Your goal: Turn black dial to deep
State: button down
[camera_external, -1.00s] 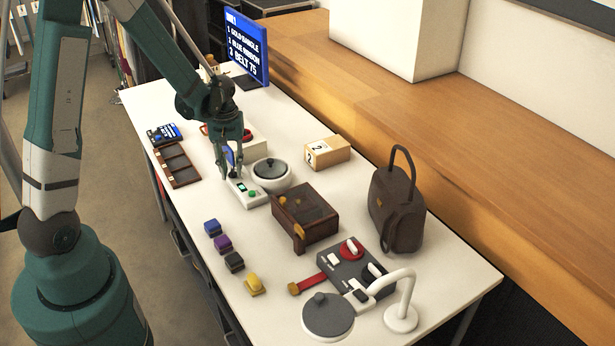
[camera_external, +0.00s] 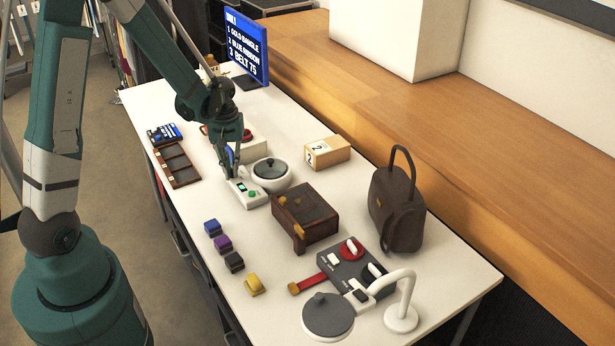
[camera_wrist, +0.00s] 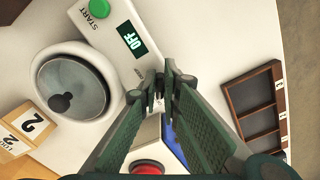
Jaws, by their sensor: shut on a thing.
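A white control panel (camera_external: 247,196) stands beside a round pot (camera_external: 271,174). My gripper (camera_external: 232,176) reaches down to the panel's far end. In the wrist view my gripper (camera_wrist: 159,92) has its fingertips nearly together around a small dark part, the black dial (camera_wrist: 158,84). The fingers hide most of the dial and its marks, so I cannot read its setting.
A white box with a red button (camera_wrist: 147,168) is close by my fingers. A compartment tray (camera_external: 176,164) and a cardboard box (camera_external: 327,152) stand nearby. A brown wooden box (camera_external: 305,218), a grey panel (camera_external: 352,268), a handbag (camera_external: 397,208) and a lamp (camera_external: 328,316) are nearer the front.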

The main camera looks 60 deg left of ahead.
jog(key=shift+m, duration=0.4)
jog(key=m, duration=0.1)
jog(key=m+b, duration=0.1)
jog(key=m, duration=0.1)
jog(key=m+b, duration=0.1)
jog(key=m, duration=0.1)
jog(key=shift+s+a+f, duration=0.1)
jog(key=shift+s+a, duration=0.1)
jog(key=shift+a, duration=0.05)
jog(key=m, duration=0.4)
jog(key=m+b, duration=0.1)
jog(key=m, duration=0.1)
jog(key=shift+a, duration=0.25)
jog(key=m, duration=0.3)
jog(key=m+b, duration=0.1)
jog(key=m, duration=0.1)
jog(key=shift+a, duration=0.25)
jog(key=m, duration=0.6)
jog(key=shift+w+a+b, duration=0.2)
jog(key=shift+a+b, duration=0.05)
jog(key=shift+b, duration=0.05)
jog(key=shift+m, duration=0.3)
jog(key=c, duration=2.6)
grip_release()
jog(key=shift+o, duration=0.2)
